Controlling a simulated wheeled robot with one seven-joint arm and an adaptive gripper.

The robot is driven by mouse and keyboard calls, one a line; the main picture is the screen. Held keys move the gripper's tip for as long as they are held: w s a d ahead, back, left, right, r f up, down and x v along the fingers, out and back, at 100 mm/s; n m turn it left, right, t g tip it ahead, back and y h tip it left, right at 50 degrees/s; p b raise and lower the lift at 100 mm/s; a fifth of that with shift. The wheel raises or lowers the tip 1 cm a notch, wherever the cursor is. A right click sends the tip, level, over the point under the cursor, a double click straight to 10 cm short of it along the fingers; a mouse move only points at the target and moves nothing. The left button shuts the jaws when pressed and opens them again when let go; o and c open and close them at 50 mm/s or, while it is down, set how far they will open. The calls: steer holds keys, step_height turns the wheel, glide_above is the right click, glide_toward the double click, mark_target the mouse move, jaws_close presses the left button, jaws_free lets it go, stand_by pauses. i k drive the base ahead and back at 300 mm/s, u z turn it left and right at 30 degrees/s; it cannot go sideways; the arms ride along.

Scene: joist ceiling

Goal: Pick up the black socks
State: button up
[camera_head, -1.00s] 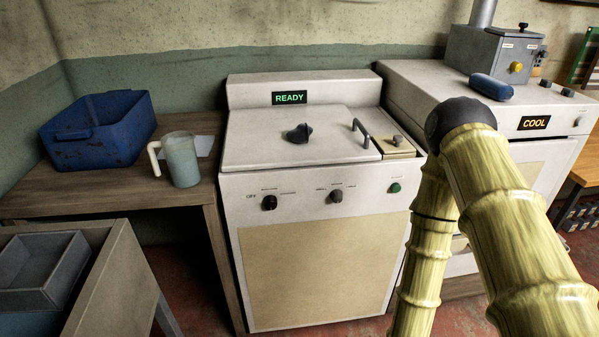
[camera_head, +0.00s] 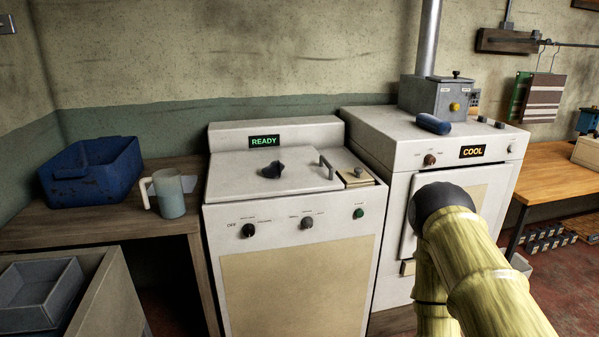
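A small dark lump (camera_head: 271,170), which looks like the black socks, lies on the closed lid of the white washer (camera_head: 225,188). Its folds are too small to make out. My arm's yellow, ringed links rise at the lower right, in front of the dryer. My gripper is not in the picture, so its distance from the dark lump cannot be told.
The dryer (camera_head: 392,150) reads COOL and stands right of the washer, which reads READY. A dark blue roll (camera_head: 433,124) and a grey metal box (camera_head: 428,97) are on the dryer. A blue bin (camera_head: 90,172) and a pale jug (camera_head: 171,194) stand on the left table (camera_head: 95,232).

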mark_target(275, 170)
steer(key=z, duration=1.4)
steer(key=i, duration=0.95)
steer(key=u, duration=2.9)
